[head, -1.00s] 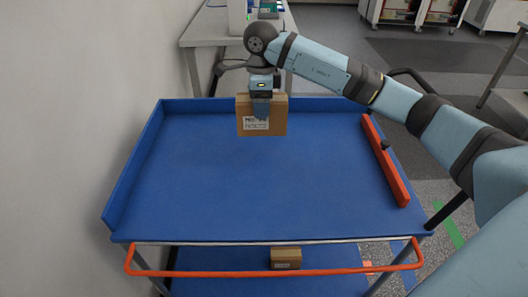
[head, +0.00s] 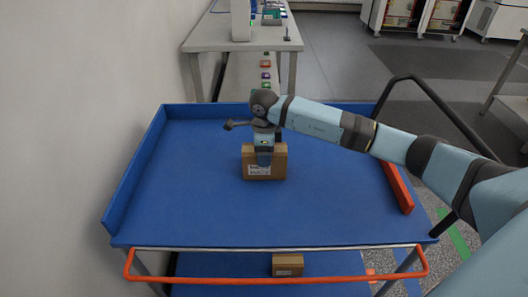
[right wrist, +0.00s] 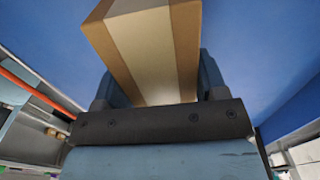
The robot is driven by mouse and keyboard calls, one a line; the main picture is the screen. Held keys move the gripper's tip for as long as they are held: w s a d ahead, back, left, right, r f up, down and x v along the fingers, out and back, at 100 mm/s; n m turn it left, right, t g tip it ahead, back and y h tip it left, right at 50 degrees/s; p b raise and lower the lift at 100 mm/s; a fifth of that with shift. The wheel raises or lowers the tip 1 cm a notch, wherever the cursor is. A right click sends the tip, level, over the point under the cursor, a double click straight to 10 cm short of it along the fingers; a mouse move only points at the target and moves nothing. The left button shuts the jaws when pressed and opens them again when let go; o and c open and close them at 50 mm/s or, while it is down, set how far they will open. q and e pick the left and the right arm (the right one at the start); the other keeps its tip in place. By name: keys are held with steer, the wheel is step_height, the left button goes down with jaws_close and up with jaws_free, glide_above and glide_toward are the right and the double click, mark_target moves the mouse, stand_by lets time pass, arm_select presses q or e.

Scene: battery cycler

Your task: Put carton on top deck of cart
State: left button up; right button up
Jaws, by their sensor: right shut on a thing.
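The carton (head: 264,172) is a brown box with a white label, near the middle of the cart's blue top deck (head: 200,205) in the head view. My right gripper (head: 264,158) is above it, shut on the carton from its upper side. In the right wrist view the carton (right wrist: 150,55) fills the space between the fingers (right wrist: 155,90), with blue deck behind it. I cannot tell whether the carton's bottom touches the deck. My left gripper is not in view.
A second small carton (head: 288,264) is on the cart's lower deck. A red bar (head: 398,188) lies along the deck's right side, and an orange rail (head: 270,280) crosses the front. A grey table (head: 215,35) stands behind. The deck is otherwise clear.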

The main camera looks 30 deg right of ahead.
steer(key=o, duration=1.2)
steer(key=shift+o, duration=0.2)
steer(key=shift+r, duration=0.15)
step_height(320, 180, up, 12)
steer(key=shift+p, duration=0.35)
